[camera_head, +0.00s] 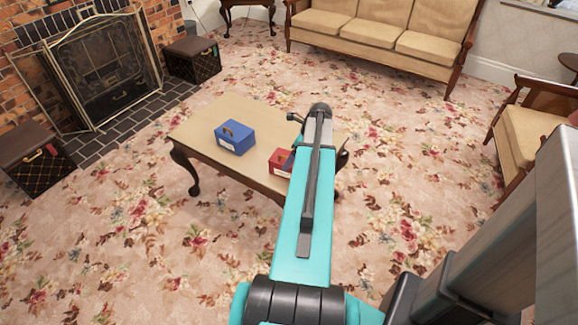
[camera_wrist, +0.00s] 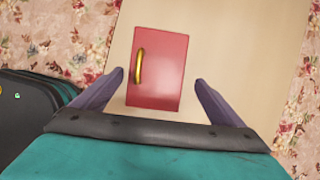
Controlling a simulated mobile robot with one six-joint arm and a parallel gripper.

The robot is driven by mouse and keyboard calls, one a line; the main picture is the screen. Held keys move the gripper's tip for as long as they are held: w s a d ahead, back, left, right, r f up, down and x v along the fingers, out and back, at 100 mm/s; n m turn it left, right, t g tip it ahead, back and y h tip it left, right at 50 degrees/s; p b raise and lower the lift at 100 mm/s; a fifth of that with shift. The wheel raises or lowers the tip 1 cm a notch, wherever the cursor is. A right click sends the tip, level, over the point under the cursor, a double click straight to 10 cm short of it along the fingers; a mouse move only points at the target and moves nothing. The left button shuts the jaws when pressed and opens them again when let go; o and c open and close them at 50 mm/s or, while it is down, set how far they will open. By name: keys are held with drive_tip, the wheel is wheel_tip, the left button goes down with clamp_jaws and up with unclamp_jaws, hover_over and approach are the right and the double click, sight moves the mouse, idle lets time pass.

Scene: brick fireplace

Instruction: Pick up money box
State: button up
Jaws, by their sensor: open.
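A red box (camera_head: 279,161) sits on the low wooden table (camera_head: 195,119), partly hidden behind my arm. In the wrist view the red box (camera_wrist: 168,52) is seen from above, with a gold handle (camera_wrist: 139,66) on its left side. My gripper (camera_wrist: 159,78) is open, with one purple finger on each side of the box's near end and gaps between. I cannot tell its height above the box. In the head view my gripper is mostly hidden by my arm. A blue box (camera_head: 235,137) with a handle stands left of the red box on the same table.
A brick fireplace with a metal screen (camera_head: 98,65) stands at the left, with a dark chest (camera_head: 192,60) and another dark chest (camera_head: 35,160) by it. A tan sofa (camera_head: 385,28) is at the back and an armchair (camera_head: 530,130) at the right. Floral carpet around the table is clear.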

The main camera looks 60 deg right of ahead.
sight(275, 170)
drive_tip(key=shift+f, duration=0.15)
drive_tip(key=shift+a+x, duration=0.15)
drive_tip(key=shift+x, duration=1.15)
drive_tip(key=shift+a+x, duration=0.15)
drive_tip(key=shift+x, duration=1.15)
drive_tip(key=shift+s, duration=0.15)
drive_tip(key=shift+c, duration=0.4)
drive_tip(key=c, duration=1.3)
drive_tip(key=shift+o, duration=0.2)
